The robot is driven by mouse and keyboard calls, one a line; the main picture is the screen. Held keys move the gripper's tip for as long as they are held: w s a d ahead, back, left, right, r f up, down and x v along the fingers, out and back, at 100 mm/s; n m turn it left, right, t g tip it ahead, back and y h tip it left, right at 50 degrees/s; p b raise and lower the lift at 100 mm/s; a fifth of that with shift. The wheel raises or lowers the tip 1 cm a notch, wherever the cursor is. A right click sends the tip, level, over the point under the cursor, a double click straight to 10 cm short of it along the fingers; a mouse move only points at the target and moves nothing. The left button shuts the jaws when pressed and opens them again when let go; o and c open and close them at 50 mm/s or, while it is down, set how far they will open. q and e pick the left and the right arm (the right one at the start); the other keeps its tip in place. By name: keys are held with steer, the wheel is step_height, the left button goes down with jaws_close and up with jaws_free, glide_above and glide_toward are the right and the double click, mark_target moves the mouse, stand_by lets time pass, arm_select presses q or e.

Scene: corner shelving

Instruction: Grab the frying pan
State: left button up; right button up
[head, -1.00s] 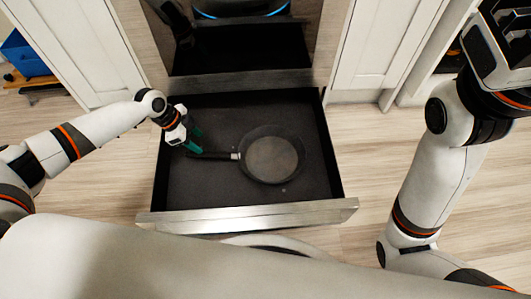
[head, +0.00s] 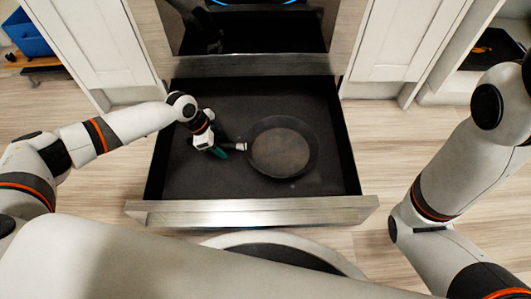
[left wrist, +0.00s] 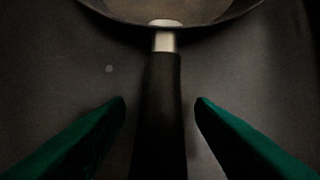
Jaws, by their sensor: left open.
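The frying pan (head: 282,148) lies flat in the open drawer (head: 200,172), with its handle pointing left toward my left gripper. My left gripper (head: 233,149) is low in the drawer at the handle, which it mostly hides in the head view. In the left wrist view, my left gripper's green fingers (left wrist: 160,105) are open, one on each side of the black handle (left wrist: 161,110), with a gap on both sides. The metal collar and the pan's rim (left wrist: 165,30) lie ahead of the fingertips. My right gripper is out of view; only its arm shows at right.
The drawer's metal front edge (head: 250,212) and dark side walls surround the pan. A dark oven-like opening (head: 270,32) is above the drawer. White cabinet doors (head: 405,40) stand on both sides.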

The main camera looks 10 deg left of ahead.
arm_select(q)
steer(key=shift+c, duration=0.5)
jaws_close()
steer(key=shift+w+r, duration=0.1)
